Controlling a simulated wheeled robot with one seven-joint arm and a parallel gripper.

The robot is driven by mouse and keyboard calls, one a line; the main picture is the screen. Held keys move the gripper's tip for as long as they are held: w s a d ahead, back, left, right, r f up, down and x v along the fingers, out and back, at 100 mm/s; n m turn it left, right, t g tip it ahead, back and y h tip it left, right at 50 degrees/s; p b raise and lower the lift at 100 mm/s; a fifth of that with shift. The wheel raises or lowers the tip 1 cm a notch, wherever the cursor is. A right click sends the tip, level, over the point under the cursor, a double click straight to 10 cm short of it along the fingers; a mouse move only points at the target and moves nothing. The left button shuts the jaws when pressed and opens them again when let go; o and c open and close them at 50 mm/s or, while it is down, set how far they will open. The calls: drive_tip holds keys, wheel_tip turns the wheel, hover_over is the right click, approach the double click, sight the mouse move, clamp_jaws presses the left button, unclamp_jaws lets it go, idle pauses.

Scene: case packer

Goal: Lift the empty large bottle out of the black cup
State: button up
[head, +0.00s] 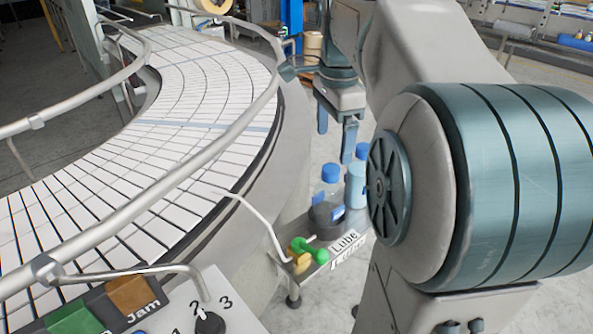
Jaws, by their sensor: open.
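A clear, empty-looking large bottle (329,184) with a blue cap stands upright in the black cup (325,219) on a small shelf beside the conveyor. The cup hides its lower part. A light blue bottle (355,186) with a blue cap stands close to its right, partly hidden by my arm. My gripper (335,147) is open and empty, with blue fingers pointing down. In the picture it is just above the two bottles, its right finger near the light blue bottle's cap. I cannot tell the exact depth between fingers and caps.
The curved conveyor (150,130) with its metal guard rail lies to the left of the bottles. The shelf carries a "Lube" label (345,243) and green and yellow fittings (309,250) in front of the cup. A control panel (205,305) is at the bottom left.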

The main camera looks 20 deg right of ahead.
sight(332, 168)
drive_tip(key=shift+w+d+r+m, duration=0.1)
drive_tip(key=shift+w+d+m, duration=0.15)
drive_tip(key=shift+w+m, duration=0.1)
drive_tip(key=shift+f, duration=0.3)
wheel_tip(332, 168, down, 8)
drive_tip(key=shift+r, duration=0.25)
drive_tip(key=shift+w+f+p, duration=0.1)
drive_tip(key=shift+f+p, duration=0.6)
drive_tip(key=shift+f, duration=2)
drive_tip(key=c, duration=1.3)
